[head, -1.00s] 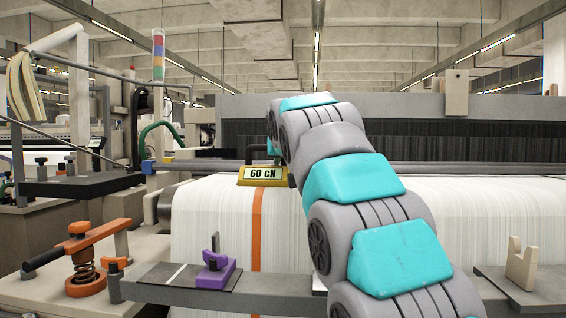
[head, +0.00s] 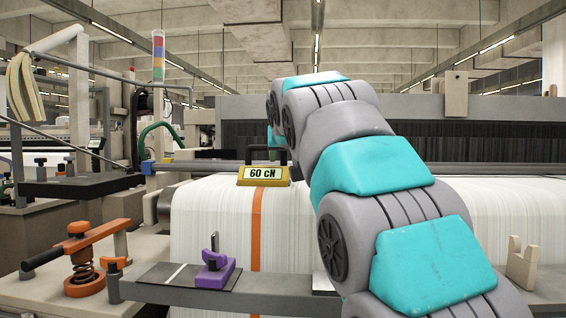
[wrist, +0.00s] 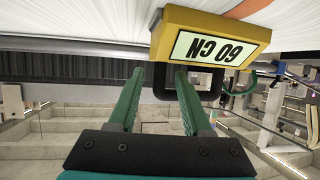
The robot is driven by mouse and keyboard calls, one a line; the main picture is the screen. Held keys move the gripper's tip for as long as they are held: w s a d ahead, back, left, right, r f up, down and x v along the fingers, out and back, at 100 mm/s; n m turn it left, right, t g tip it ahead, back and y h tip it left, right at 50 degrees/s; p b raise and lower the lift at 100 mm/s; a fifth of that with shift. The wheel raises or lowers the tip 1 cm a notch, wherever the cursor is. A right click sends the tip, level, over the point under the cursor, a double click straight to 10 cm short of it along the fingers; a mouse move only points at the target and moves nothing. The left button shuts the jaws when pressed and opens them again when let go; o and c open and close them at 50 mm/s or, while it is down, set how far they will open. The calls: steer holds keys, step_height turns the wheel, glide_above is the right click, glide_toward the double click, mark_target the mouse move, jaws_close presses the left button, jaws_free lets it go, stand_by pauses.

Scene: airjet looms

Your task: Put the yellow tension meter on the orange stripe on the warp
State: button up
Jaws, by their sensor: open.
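The yellow tension meter (head: 263,181), reading 60 cN, rests upright at the top of the white warp (head: 215,215), with a dark handle above it. It sits over the orange stripe (head: 256,232), which runs down from under it. In the wrist view the meter (wrist: 215,47) appears upside down, with the orange stripe (wrist: 246,9) beside it. My gripper (wrist: 160,72) has its green fingers apart, with nothing between them. It is close to the meter, and the right finger overlaps the dark handle in the picture. In the head view my arm mostly hides the gripper.
A dark bar (head: 205,167) crosses behind the meter. A purple clamp (head: 215,268) stands on the grey front rail (head: 270,299). An orange lever with a spring (head: 83,262) is at left, and a beige bracket (head: 522,263) at right.

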steer(key=v, duration=0.7)
steer(key=shift+s+b, duration=0.15)
steer(key=shift+b, duration=0.15)
